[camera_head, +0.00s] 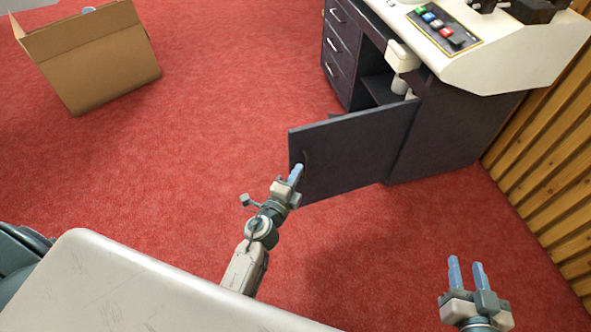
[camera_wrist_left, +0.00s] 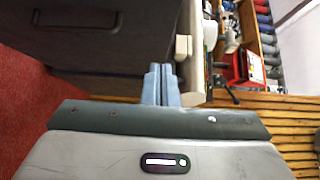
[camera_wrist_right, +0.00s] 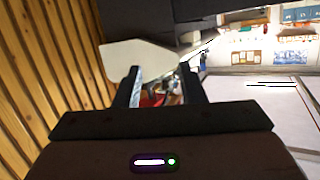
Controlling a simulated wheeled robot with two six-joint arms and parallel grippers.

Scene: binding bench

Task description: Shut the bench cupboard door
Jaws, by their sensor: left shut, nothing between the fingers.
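The dark cupboard door (camera_head: 355,150) stands swung wide open from the bench cupboard (camera_head: 435,125), showing part of the dark inside and a shelf. Its handle (camera_head: 304,160) is near the free left edge. My left gripper (camera_head: 297,172) is shut and empty, with its fingertips close to that edge, by the handle; I cannot tell whether they touch. In the left wrist view its closed fingers (camera_wrist_left: 160,85) show in front of a dark panel with a bar handle (camera_wrist_left: 75,20). My right gripper (camera_head: 467,270) is open and empty, low at the right, apart from the door.
A pale machine with coloured buttons (camera_head: 440,25) sits above the cupboard, beside a drawer stack (camera_head: 340,45). An open cardboard box (camera_head: 95,65) stands at the far left. A pale tabletop (camera_head: 130,290) fills the lower left. Wooden slats (camera_head: 550,180) line the right. Red floor lies clear left of the door.

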